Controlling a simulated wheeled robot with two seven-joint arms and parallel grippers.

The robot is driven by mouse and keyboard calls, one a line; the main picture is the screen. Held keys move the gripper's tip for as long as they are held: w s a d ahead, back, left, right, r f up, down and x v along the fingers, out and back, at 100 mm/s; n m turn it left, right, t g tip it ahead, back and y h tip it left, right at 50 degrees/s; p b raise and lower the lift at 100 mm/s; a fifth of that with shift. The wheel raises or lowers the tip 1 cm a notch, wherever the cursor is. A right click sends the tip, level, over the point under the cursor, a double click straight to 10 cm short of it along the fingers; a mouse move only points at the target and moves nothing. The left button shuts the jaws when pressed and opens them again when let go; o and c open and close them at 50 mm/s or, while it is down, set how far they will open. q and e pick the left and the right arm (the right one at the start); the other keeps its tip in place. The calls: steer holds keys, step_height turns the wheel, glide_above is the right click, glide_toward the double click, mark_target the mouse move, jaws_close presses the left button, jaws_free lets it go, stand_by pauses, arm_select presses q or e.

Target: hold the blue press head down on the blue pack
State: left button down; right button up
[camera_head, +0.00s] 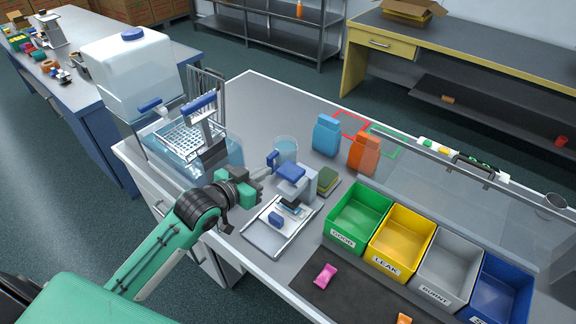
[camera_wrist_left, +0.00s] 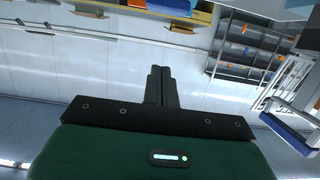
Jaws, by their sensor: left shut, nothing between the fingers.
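A small grey press with a blue press head (camera_head: 291,172) stands near the middle of the table. A small blue pack (camera_head: 276,219) lies at the base of the press, over the metal tray (camera_head: 262,240). My left gripper (camera_head: 265,173) is shut and empty, just left of the press head at about its height. I cannot tell whether its fingertips touch the press. The shut fingers (camera_wrist_left: 158,86) show in the left wrist view with nothing between them. My right gripper is not in view.
Blue (camera_head: 326,134) and orange (camera_head: 364,152) bags stand behind the press. Green (camera_head: 359,220), yellow, grey and blue bins are at the right. A pink pack (camera_head: 325,275) lies on a dark mat.

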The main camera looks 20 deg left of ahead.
arm_select(q)
steer(key=shift+w, duration=0.15)
steer(key=p, duration=0.4)
glide_above(286, 174)
step_height(286, 174, down, 2)
steer(key=shift+w+f, duration=0.1)
steer(key=shift+w, duration=0.05)
step_height(286, 174, down, 3)
steer(key=shift+r+p, duration=0.1)
steer(key=shift+p, duration=0.3)
steer(key=shift+f, duration=0.75)
steer(key=shift+f, duration=0.1)
